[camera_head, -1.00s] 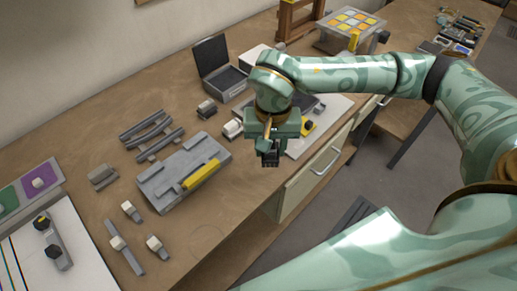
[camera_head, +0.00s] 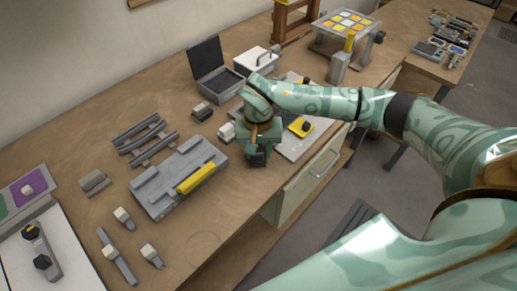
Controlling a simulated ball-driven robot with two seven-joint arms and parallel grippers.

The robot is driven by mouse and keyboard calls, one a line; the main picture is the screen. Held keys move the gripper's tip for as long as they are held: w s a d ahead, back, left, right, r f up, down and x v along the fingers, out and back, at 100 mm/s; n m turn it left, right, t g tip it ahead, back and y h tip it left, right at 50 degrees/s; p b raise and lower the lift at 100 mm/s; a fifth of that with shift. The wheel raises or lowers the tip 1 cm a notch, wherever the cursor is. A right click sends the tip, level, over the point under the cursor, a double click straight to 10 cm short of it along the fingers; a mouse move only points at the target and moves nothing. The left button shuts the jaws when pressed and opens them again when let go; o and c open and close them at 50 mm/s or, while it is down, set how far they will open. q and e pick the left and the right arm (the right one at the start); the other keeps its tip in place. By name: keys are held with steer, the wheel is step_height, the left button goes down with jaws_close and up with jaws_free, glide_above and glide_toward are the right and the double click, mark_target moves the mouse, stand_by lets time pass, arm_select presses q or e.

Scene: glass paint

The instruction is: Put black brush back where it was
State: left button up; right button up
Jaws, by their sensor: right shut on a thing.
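My right gripper (camera_head: 258,156) is at the front edge of the workbench (camera_head: 200,238), just right of the grey tool tray. It points down and is shut on a small dark thing, which looks like the black brush; the jaws and arm hide most of it. The grey rack (camera_head: 147,140) with long bars lies behind the tray, and I cannot tell whether it is the brush's place. My left gripper is out of view.
The grey tray (camera_head: 150,193) carries a yellow bar (camera_head: 196,177). An open dark case (camera_head: 212,72) and a white box (camera_head: 255,60) stand behind. Small white-topped tools (camera_head: 123,215) lie at front left. A board with a yellow block (camera_head: 301,126) is partly hidden by my arm.

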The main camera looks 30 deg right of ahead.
steer(key=shift+f, duration=0.1)
steer(key=o, duration=0.9)
step_height(320, 180, up, 12)
steer(key=shift+r+p, duration=0.15)
steer(key=shift+p, duration=0.75)
